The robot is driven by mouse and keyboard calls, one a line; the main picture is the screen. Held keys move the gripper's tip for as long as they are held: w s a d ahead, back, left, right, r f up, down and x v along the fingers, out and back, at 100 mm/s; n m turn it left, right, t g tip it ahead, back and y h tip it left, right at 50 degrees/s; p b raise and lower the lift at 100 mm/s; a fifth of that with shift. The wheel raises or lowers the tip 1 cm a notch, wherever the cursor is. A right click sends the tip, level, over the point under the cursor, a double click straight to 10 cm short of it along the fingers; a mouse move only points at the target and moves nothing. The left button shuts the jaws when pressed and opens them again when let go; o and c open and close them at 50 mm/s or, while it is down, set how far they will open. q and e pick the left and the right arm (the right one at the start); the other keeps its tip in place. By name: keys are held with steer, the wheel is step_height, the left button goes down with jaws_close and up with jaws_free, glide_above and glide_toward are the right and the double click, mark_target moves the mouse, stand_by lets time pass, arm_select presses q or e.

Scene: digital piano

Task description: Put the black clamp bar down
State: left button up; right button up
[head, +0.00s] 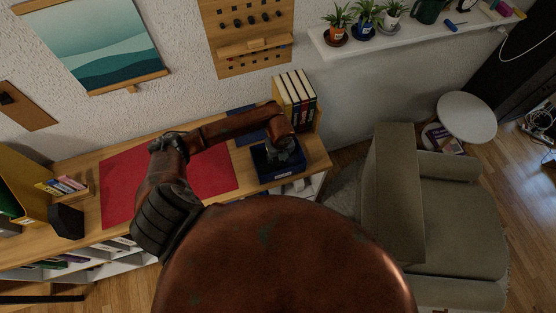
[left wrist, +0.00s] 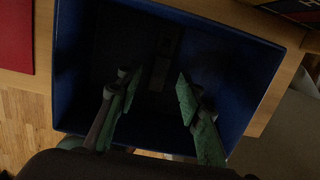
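My left gripper (head: 284,153) reaches down into a dark blue open box (head: 265,176) at the right end of the wooden desk. In the left wrist view, its two green fingers (left wrist: 157,88) stand apart inside the blue box (left wrist: 258,75), with nothing held between them. A dark bar (left wrist: 163,68), apparently the black clamp bar, lies on the shadowed box floor just beyond the fingertips; its full outline is lost in the dark. My right gripper does not show.
A red mat (head: 118,187) covers the desk's middle. Upright binders (head: 297,98) stand behind the box. A black block (head: 66,221) and a small book rack (head: 65,185) are at the left. A grey armchair (head: 455,215) stands to the right.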

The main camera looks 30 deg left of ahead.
mark_target(279, 164)
arm_select(q)
step_height(279, 164, up, 10)
steer(key=b, duration=0.1)
steer(key=shift+s+d, duration=0.45)
